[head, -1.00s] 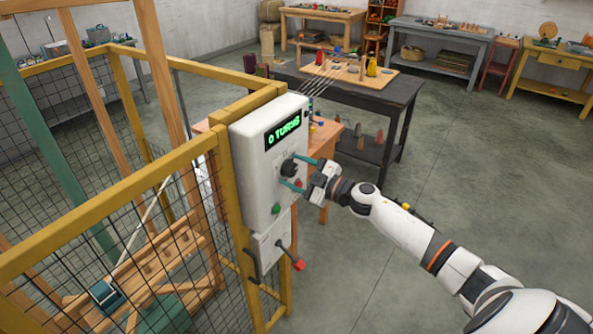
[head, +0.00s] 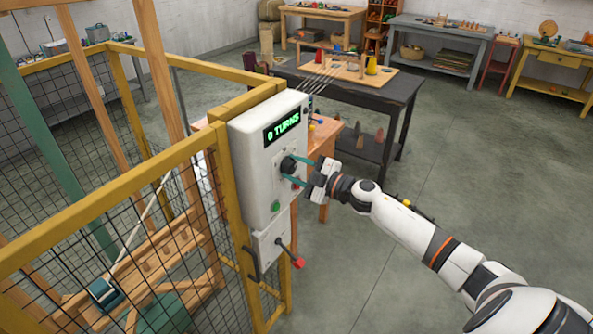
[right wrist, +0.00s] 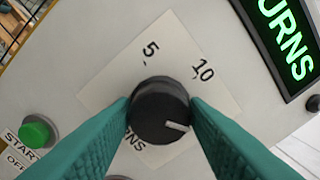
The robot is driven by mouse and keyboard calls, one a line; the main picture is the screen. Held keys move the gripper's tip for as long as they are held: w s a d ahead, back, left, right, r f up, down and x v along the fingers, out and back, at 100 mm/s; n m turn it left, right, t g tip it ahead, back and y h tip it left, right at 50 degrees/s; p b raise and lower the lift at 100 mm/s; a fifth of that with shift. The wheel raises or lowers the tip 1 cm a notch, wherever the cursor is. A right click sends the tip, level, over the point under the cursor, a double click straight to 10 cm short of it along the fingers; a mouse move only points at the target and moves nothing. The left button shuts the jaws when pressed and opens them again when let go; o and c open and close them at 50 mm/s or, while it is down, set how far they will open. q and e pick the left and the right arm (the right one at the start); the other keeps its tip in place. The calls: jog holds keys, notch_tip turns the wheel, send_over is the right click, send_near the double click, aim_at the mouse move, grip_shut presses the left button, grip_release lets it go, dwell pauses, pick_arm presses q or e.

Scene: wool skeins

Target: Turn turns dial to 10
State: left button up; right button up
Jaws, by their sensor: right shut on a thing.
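The black turns dial (head: 288,165) is on the front of a white control box (head: 255,172). In the right wrist view the dial (right wrist: 158,105) has a white pointer line at its lower right, away from the printed 5 and 10 on its pale plate (right wrist: 165,50). The display (head: 283,131) reads 0 TURNS in green. My right gripper (head: 291,168) is shut on the dial, with a teal finger at each side; it also shows in the right wrist view (right wrist: 160,112). The fingers hide part of the plate and its lower label. My left gripper is not in view.
A green START button (right wrist: 36,132) sits beside the plate. Below the box is a smaller box with a red-knobbed lever (head: 298,263). A yellow-framed mesh cage (head: 110,215) stands left. A dark table (head: 400,92) stands behind. The floor at right is clear.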

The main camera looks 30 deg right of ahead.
jog(key=n+b, duration=0.2)
jog(key=n, duration=0.4)
jog(key=shift+f+b, duration=0.1)
jog(key=shift+b, duration=0.2)
jog(key=n+b, duration=0.2)
jog(key=n, duration=0.3)
jog(key=shift+n, duration=0.3)
jog(key=o, duration=0.9)
jog(key=shift+o, duration=0.2)
jog(key=shift+s+d+b, duration=0.15)
jog(key=shift+s+b, duration=0.15)
jog(key=shift+b, duration=0.15)
jog(key=b+v, duration=0.3)
jog(key=v, duration=0.8)
